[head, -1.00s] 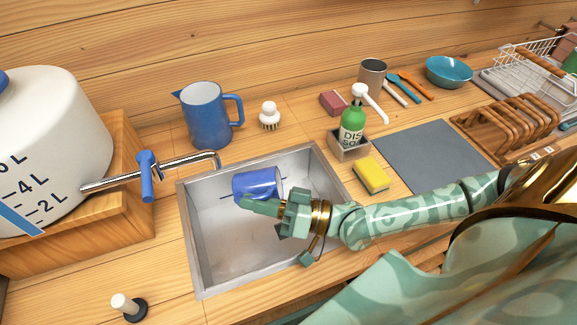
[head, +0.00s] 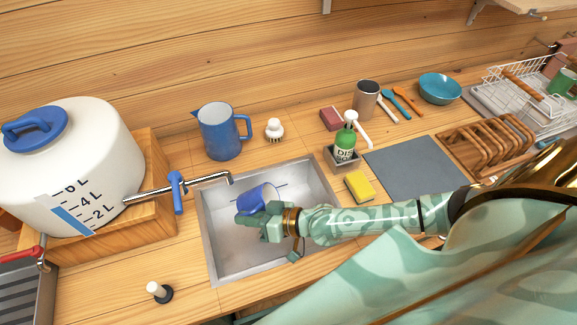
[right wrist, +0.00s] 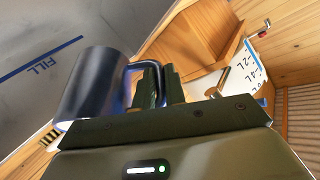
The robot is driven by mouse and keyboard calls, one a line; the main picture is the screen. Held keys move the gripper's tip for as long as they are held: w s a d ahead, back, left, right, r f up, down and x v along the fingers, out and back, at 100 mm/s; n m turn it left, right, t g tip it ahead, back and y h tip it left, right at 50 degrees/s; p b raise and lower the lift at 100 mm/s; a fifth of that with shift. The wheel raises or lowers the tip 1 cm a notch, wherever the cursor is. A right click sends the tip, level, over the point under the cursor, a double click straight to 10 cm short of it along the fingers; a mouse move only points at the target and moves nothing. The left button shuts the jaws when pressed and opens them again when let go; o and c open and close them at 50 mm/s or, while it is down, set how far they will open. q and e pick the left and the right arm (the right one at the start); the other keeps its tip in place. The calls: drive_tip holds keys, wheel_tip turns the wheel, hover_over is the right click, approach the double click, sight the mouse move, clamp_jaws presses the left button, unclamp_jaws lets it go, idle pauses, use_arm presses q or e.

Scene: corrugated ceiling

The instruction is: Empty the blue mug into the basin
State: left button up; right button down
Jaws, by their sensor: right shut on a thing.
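The blue mug (head: 259,197) is over the steel basin (head: 232,262) and lies tilted well over from upright. The mug also shows in the right wrist view (right wrist: 90,88), with its handle between my fingers. My right gripper (head: 250,218) is shut on the mug's handle, and its fingers show in the right wrist view (right wrist: 160,86). The gripper hides part of the mug. No liquid can be made out, and I cannot see inside the mug. My left gripper is not in view.
A tap (head: 205,181) from the white water tank (head: 90,150) reaches over the basin's back left. A blue pitcher (head: 219,133) and a brush (head: 274,130) stand behind. A soap bottle (head: 344,146) and yellow sponge (head: 359,187) are to the right.

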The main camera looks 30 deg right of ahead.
drive_tip(key=shift+w+a+f+g+h+p, duration=0.25)
drive_tip(key=shift+g+h+p, duration=0.3)
drive_tip(key=shift+p, duration=1.55)
drive_tip(key=shift+w+a+f+g+h+p, duration=0.15)
drive_tip(key=shift+a+f+g+h+p, duration=0.4)
drive_tip(key=shift+p, duration=1.55)
drive_tip(key=w+a+f+g+h+p, duration=0.2)
drive_tip(key=a+f+g+h+p, duration=0.1)
drive_tip(key=a+f+g+h, duration=0.1)
drive_tip(key=shift+w+a+f+n+h, duration=0.15)
drive_tip(key=shift+w+f+n+h, duration=0.25)
drive_tip(key=shift+f+h, duration=0.65)
drive_tip(key=shift+r, duration=0.25)
